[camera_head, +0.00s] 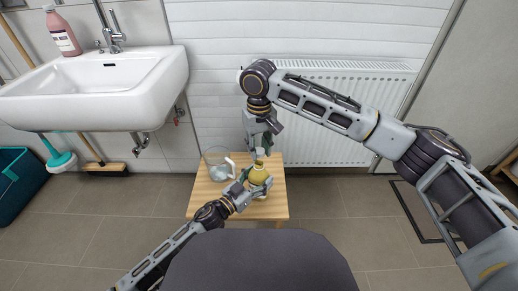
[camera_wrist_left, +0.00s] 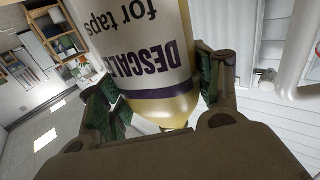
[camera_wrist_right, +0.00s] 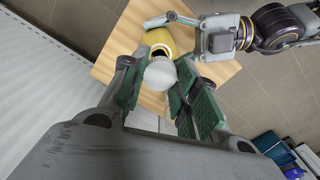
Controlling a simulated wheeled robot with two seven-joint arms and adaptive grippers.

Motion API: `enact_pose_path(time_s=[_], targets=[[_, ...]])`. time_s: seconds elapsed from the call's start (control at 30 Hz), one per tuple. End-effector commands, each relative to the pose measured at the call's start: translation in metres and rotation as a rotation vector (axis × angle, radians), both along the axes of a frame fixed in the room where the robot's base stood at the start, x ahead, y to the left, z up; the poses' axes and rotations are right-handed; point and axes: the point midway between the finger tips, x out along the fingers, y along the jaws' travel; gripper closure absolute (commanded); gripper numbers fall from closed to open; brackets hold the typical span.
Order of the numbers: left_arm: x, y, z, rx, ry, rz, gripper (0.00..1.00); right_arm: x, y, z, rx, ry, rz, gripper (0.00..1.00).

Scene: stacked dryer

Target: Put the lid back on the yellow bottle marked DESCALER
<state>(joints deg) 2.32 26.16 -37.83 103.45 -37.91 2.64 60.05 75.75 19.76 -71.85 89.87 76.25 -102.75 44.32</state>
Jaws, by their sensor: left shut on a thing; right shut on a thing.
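The yellow bottle (camera_head: 259,174) stands upright on the small wooden table. Its DESCALER label (camera_wrist_left: 165,60) fills the left wrist view. My left gripper (camera_head: 256,183) is shut on the bottle's body, with green pads on both sides of it. My right gripper (camera_head: 259,148) is above the bottle, pointing down, and is shut on the white lid (camera_wrist_right: 160,74). In the right wrist view a dark spot that looks like the open mouth of the bottle (camera_wrist_right: 160,38) shows just beyond the lid. I cannot tell whether lid and bottle touch.
A clear jug (camera_head: 217,165) with a white handle stands left of the bottle on the wooden table (camera_head: 205,205). A radiator (camera_head: 335,120) is on the wall behind. A white sink (camera_head: 95,90) with a pink bottle (camera_head: 62,32) is at left.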

Motion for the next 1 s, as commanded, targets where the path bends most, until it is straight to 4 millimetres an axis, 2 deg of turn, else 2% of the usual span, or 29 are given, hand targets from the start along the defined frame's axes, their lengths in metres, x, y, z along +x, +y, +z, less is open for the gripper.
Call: enact_pose_path(time_s=[0.27, 1.0], targets=[[0.000, 0.000, 0.000, 0.000, 0.000, 0.000, 0.78, 0.000, 0.000, -0.021, 0.000, -0.001, -0.001, 0.77], [0.000, 0.000, 0.000, 0.000, 0.000, 0.000, 0.78, 0.000, 0.000, -0.024, -0.001, 0.000, -0.001, 0.77]])
